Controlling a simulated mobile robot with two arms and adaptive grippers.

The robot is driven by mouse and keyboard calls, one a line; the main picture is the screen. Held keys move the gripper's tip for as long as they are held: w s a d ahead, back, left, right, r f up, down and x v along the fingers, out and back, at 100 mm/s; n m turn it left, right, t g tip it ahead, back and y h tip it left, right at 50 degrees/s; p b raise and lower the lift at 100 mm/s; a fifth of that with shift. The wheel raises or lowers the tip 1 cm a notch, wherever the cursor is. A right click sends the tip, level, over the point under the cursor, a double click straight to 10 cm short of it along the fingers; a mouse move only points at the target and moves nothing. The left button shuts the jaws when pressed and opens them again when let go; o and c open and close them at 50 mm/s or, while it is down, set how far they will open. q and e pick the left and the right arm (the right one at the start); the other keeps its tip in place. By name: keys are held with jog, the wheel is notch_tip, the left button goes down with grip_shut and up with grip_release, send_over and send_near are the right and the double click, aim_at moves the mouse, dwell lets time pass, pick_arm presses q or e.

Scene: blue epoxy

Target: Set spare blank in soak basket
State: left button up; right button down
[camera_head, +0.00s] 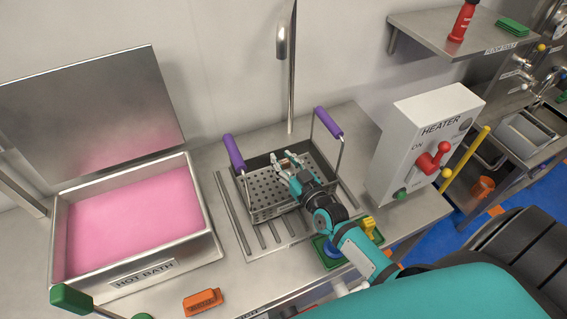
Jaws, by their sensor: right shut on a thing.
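The soak basket (270,211) is a perforated metal basket with two raised purple handles. It stands on the ribbed drain area of the steel counter, right of the pink hot bath. My right gripper (289,163) reaches in from the lower right, with its fingers over the basket's inside, near its back wall. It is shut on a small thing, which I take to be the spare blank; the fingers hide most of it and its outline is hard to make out. I cannot tell whether it touches the basket floor. My left gripper is out of view.
The hot bath (205,248) is open, its lid (90,110) raised behind it. A tap spout (291,70) hangs behind the basket. The heater box (415,145) with a red lever stands to the right. An orange block (202,301) and a green-and-yellow item (368,229) lie near the front.

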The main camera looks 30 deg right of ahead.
jog(key=shift+f, duration=0.75)
jog(key=shift+f+b, duration=0.5)
jog(key=shift+f, duration=0.1)
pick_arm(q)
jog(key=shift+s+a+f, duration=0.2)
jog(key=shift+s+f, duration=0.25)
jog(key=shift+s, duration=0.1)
pick_arm(e)
jog(key=c, duration=1)
grip_release()
jog(key=shift+s+f, duration=0.1)
jog(key=shift+o, duration=0.2)
jog(key=shift+r+p, duration=0.25)
jog(key=shift+p, duration=0.05)
jog(key=shift+r+p, duration=0.5)
jog(key=shift+r, duration=0.15)
jog(key=shift+s+f+b, duration=0.45)
jog(key=shift+s+b, duration=0.1)
jog(key=shift+s, duration=0.25)
pick_arm(q)
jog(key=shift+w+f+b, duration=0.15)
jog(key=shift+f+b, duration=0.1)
jog(key=shift+b, duration=0.2)
pick_arm(e)
jog(key=s, duration=0.3)
jog(key=s+r, duration=0.1)
jog(key=s, duration=0.1)
jog(key=shift+s+d, duration=0.25)
jog(key=shift+s, duration=0.1)
